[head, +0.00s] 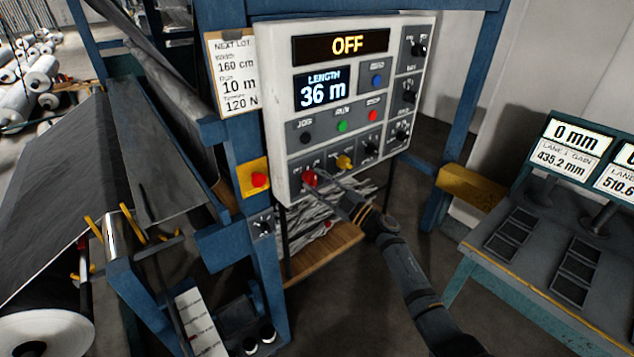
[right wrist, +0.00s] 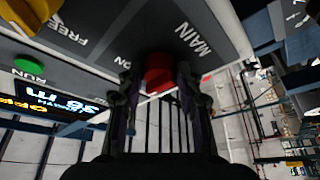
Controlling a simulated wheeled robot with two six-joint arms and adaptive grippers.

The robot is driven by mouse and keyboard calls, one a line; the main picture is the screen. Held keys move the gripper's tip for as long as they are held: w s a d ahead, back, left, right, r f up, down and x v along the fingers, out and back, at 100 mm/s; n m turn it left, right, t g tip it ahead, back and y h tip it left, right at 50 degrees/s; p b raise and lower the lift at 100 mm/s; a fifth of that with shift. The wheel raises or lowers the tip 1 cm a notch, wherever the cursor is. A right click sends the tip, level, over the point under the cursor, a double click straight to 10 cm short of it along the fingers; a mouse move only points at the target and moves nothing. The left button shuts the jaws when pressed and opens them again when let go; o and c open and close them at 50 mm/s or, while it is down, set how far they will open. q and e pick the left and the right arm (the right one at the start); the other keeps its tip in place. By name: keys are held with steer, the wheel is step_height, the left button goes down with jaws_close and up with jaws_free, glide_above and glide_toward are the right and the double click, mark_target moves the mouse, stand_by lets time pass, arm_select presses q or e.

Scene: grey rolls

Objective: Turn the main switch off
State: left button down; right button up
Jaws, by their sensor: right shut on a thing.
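The red main switch (head: 309,178) is a knob at the lower left of the white control panel (head: 279,120). In the right wrist view the red knob (right wrist: 159,72) sits between my fingertips beside the printed word MAIN. My right gripper (head: 322,184) reaches in from the lower right and is shut on this knob. The fingers partly hide the knob and its markings, so I cannot tell its exact angle. The panel's top display (head: 340,45) reads OFF in orange. My left gripper is not in view.
A yellow knob (head: 344,162) sits just right of the main switch. A red button on a yellow box (head: 257,179) is on the blue post to the left. The length display (head: 323,90) reads 36 m. A console (head: 545,225) stands at right.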

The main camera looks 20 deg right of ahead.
steer(key=n+g+p, duration=0.1)
steer(key=n, duration=0.2)
steer(key=n+g, duration=0.1)
steer(key=n, duration=0.2)
steer(key=n+g+p, duration=0.1)
steer(key=n, duration=0.2)
steer(key=shift+d+r+n+g+p, duration=0.15)
steer(key=shift+r+n+g+p, duration=0.15)
steer(key=shift+r+g+p, duration=0.1)
steer(key=shift+f, duration=0.1)
steer(key=o, duration=1.2)
steer(key=shift+d, duration=0.1)
steer(key=v, duration=1.1)
steer(key=shift+s+d+r, duration=0.2)
steer(key=shift+s, duration=0.15)
